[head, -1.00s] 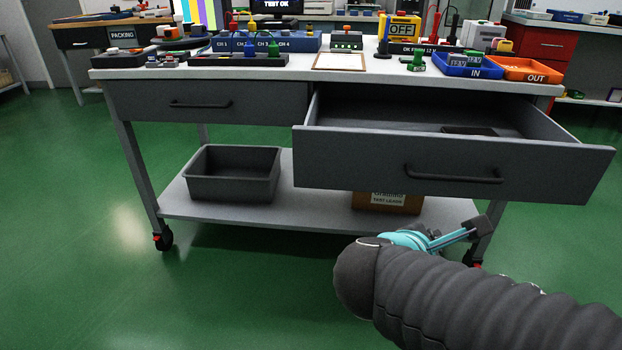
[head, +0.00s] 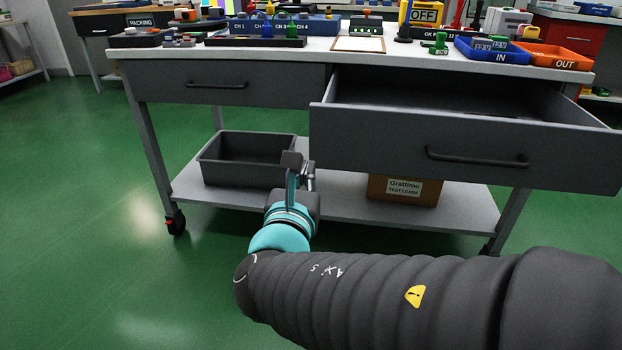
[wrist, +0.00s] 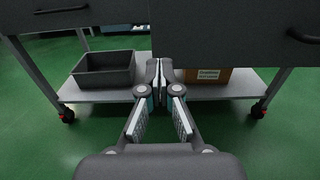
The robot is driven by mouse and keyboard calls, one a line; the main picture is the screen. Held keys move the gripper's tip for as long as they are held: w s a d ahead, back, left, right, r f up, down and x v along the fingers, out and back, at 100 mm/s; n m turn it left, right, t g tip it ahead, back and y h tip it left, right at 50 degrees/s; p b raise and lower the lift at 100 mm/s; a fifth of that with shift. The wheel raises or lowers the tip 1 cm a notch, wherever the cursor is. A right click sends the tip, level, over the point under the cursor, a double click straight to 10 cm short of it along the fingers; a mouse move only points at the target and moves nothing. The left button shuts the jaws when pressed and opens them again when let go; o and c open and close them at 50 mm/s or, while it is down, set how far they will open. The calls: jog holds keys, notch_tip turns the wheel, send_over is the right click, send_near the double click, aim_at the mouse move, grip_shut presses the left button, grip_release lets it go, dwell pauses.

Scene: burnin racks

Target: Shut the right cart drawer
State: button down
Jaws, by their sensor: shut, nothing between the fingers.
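The right cart drawer (head: 460,150) is pulled out of the cart, a dark grey front with a black bar handle (head: 478,158). Its inside shows above the front, and the part that shows looks empty. In the wrist view part of a drawer front (wrist: 225,35) fills the top right. The left drawer (head: 220,88) is shut flush. My gripper (head: 292,160) is shut and empty, left of the open drawer's front and lower than its handle, apart from it as far as I can tell. The shut fingers show in the middle of the wrist view (wrist: 159,72).
The cart's lower shelf (head: 335,200) holds a grey bin (head: 225,172) and a labelled cardboard box (head: 405,190). The white cart top (head: 330,58) carries test gear, a blue IN tray (head: 500,55) and an orange OUT tray (head: 555,58). Green floor is clear at left.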

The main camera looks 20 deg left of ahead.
aim_at(316, 141)
jog(key=x, duration=0.9)
